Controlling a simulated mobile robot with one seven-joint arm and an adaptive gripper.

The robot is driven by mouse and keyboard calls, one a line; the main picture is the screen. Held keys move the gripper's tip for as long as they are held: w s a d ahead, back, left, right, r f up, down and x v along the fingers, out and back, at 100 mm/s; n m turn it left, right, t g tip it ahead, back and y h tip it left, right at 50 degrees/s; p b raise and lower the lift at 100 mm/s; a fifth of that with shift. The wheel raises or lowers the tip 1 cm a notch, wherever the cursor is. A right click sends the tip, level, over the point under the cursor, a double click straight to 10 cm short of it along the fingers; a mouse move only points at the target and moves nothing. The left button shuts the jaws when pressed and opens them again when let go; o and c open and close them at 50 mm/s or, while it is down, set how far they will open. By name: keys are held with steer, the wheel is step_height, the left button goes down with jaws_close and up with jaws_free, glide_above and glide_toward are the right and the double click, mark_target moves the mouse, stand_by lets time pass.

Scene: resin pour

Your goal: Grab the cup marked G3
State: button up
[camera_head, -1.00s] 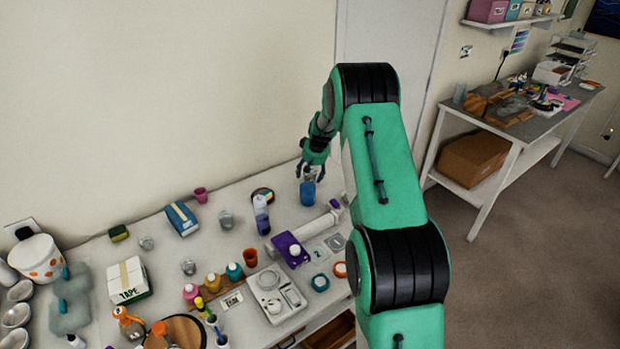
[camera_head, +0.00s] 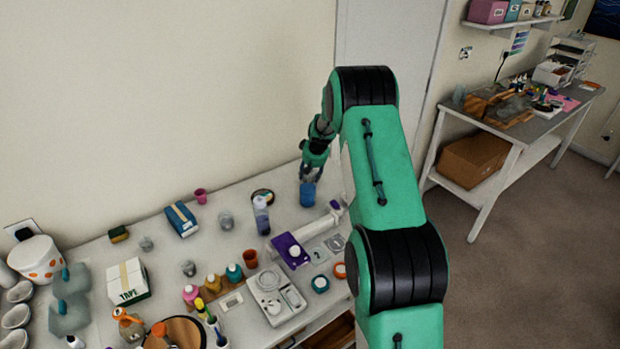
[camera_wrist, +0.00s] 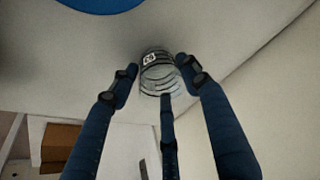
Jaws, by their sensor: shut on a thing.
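A clear, ribbed cup (camera_wrist: 157,70) with a small dark-and-white label sits between the fingers of my gripper (camera_wrist: 160,79) in the wrist view. The label is too small to read. The fingers are shut around the cup. In the head view my gripper (camera_head: 312,168) is over the far right part of the table, and the clear cup (camera_head: 310,176) shows faintly under its fingers. A blue cup (camera_head: 307,196) stands just in front of it. Other clear cups stand further left, one by the blue box (camera_head: 226,220), one near the middle (camera_head: 189,268) and one at the left (camera_head: 146,244).
A white scale (camera_head: 275,297) is nearer the front. The wall is close behind. A blue edge (camera_wrist: 95,3) shows at the top of the wrist view.

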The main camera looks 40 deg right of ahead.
step_height(320, 180, up, 10)
steer(key=p, duration=0.1)
stand_by(0.8)
stand_by(0.5)
